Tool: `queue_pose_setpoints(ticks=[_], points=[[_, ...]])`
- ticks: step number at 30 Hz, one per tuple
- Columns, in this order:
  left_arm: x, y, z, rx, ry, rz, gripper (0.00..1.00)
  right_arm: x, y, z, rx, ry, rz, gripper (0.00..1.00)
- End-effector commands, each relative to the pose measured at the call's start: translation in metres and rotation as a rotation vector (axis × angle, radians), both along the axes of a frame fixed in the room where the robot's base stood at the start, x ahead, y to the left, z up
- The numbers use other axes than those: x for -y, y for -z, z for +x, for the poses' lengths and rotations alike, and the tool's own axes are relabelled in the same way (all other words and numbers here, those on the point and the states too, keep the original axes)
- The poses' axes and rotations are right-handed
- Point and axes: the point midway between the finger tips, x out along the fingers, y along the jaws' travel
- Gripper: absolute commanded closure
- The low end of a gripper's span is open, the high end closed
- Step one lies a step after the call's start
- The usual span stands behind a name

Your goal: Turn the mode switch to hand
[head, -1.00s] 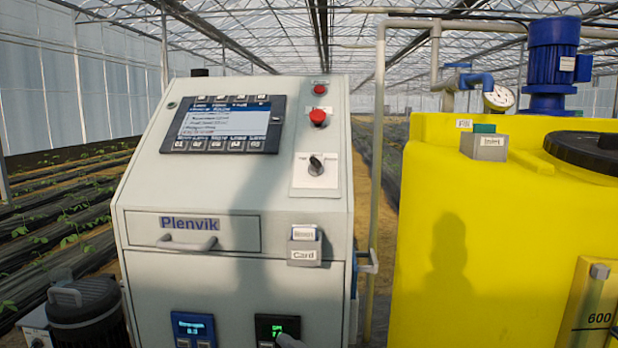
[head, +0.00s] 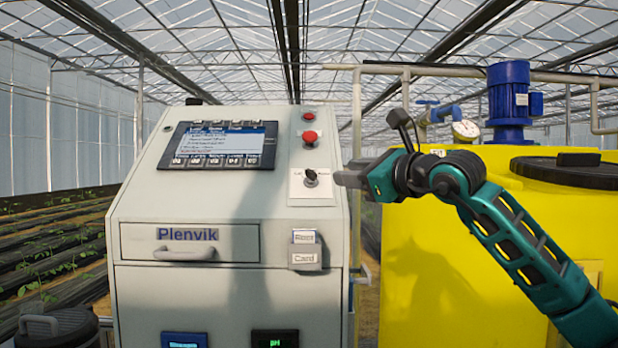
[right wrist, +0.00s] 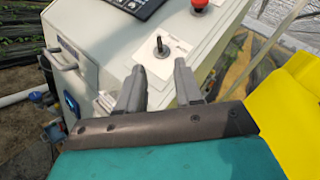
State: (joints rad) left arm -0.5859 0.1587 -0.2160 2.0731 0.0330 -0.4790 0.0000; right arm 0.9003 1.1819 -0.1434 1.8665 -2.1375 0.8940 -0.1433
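The mode switch (head: 311,177) is a small black knob on a white plate (head: 300,197), on the sloping upper face of the grey cabinet. In the right wrist view the knob (right wrist: 159,45) stands up from its plate, just beyond my fingertips. The plate's lettering is too small to read. My right gripper (head: 338,179) is beside the switch on its right, pointing left towards it. In the right wrist view its two fingers (right wrist: 158,68) are apart with nothing between them. The knob does not appear to be between them. My left gripper is not in view.
A red mushroom button (head: 310,137) and a smaller red button (head: 308,116) sit above the switch. A screen (head: 220,145) is to the left. A card holder (head: 305,250) hangs below. A yellow tank (head: 430,290) stands on the right, behind my right arm.

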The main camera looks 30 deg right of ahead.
Motion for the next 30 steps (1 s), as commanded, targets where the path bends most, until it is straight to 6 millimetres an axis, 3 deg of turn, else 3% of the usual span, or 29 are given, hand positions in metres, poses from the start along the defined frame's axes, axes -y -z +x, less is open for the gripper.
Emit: queue_pose_setpoints(ticks=[5, 18, 24, 30], points=[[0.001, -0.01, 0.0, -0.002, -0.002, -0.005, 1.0, -0.002, -0.003, 0.021, 0.0, -0.002, 0.005, 0.65], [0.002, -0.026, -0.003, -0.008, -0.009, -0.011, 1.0, -0.011, -0.002, 0.105, -0.001, -0.005, 0.006, 0.65], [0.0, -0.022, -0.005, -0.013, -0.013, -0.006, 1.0, -0.012, -0.001, 0.122, 0.0, -0.004, 0.004, 0.65], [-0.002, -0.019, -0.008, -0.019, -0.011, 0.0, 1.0, -0.013, 0.0, 0.127, -0.001, -0.004, 0.002, 0.65]])
